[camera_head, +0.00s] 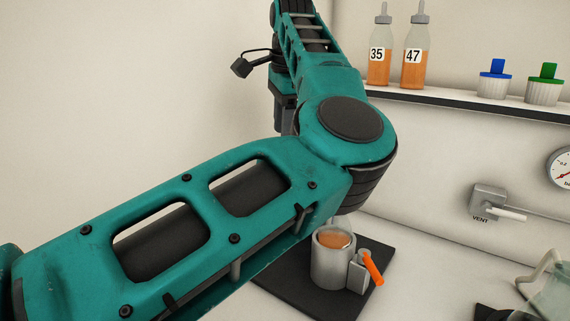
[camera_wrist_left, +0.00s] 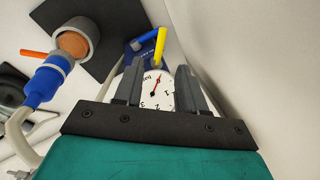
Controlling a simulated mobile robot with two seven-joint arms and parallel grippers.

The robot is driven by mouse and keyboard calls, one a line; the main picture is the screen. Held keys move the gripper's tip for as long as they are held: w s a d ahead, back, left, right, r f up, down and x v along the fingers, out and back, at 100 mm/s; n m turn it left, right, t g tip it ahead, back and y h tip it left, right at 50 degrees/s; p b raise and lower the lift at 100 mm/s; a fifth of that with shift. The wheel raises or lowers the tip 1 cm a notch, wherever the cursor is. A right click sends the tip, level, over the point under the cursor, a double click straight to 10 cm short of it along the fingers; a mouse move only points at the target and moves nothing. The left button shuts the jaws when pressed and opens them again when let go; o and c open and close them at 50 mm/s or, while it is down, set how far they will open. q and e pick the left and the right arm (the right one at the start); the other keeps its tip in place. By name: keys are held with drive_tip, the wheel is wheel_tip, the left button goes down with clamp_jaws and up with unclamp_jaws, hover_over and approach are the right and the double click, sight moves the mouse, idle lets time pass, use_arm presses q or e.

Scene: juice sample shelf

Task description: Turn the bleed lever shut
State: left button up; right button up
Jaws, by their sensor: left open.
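In the left wrist view a yellow lever (camera_wrist_left: 160,44) stands on a blue body (camera_wrist_left: 138,53) with small white lettering that I cannot read. A round white dial (camera_wrist_left: 153,92) with a red needle is just below it. My left gripper (camera_wrist_left: 160,70) is open, with its two dark fingers on either side of the dial and their tips just short of the lever. Whether they touch anything I cannot tell. In the head view my left arm hides the yellow lever and the dial. My right gripper is in neither view.
A metal cup (camera_head: 327,262) of orange juice with an orange handle (camera_head: 372,267) stands on a black mat (camera_head: 290,297). A wall valve marked VENT (camera_head: 488,200) has a white lever. Bottles 35 (camera_head: 379,58) and 47 (camera_head: 415,60) stand on a shelf. A blue-capped hose fitting (camera_wrist_left: 43,85) is at left.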

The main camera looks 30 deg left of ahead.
use_arm(q)
drive_tip(key=f, duration=0.3)
drive_tip(key=w+a+f, duration=0.1)
drive_tip(key=f, duration=0.4)
drive_tip(key=shift+w+a+f+b, duration=0.15)
drive_tip(key=shift+f+b, duration=0.2)
drive_tip(key=shift+f, duration=0.05)
drive_tip(key=shift+c, duration=0.5)
clamp_jaws()
